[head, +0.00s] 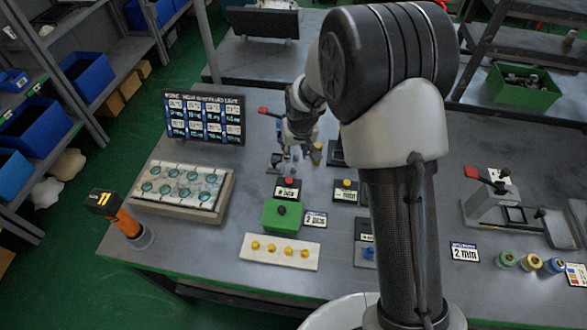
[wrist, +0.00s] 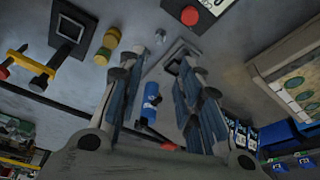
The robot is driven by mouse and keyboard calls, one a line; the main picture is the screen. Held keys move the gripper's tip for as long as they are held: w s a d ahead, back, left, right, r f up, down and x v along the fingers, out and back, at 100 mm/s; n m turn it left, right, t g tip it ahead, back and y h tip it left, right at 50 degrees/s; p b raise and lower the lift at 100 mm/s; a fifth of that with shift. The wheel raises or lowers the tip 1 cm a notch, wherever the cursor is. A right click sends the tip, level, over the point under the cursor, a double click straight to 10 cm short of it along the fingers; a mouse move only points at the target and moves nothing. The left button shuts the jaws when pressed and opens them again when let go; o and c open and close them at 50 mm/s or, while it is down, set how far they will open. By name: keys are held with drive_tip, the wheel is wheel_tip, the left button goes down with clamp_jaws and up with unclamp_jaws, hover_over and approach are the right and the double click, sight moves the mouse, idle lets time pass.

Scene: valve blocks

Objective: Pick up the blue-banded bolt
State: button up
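My gripper (head: 301,150) points down over the middle of the bench in the head view. In the wrist view its two fingers (wrist: 160,66) are apart, with a clear gap between the tips. A small blue cylinder with a pale mark (wrist: 151,100) shows between the fingers, touching neither as far as I can see. It may be the blue-banded bolt, but I cannot tell for sure. A grey upright piece (wrist: 162,38) stands just past the fingertips.
A red-button box (head: 287,188), a green box (head: 282,215) and a white strip with yellow knobs (head: 280,251) stand nearer me. A tray of round parts (head: 226,205) and a dark sign panel (head: 205,117) are to the left. A red-handled press (head: 494,201) is far right.

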drive_tip(key=b, duration=0.2)
hover_over(293, 167)
drive_tip(key=s, duration=0.2)
drive_tip(key=f, duration=0.7)
drive_tip(key=shift+w+d, duration=0.25)
drive_tip(key=b+x, duration=0.1)
drive_tip(key=x, duration=0.4)
drive_tip(key=shift+s+b, duration=0.1)
drive_tip(key=shift+b, duration=0.3)
drive_tip(key=shift+c, duration=0.2)
clamp_jaws()
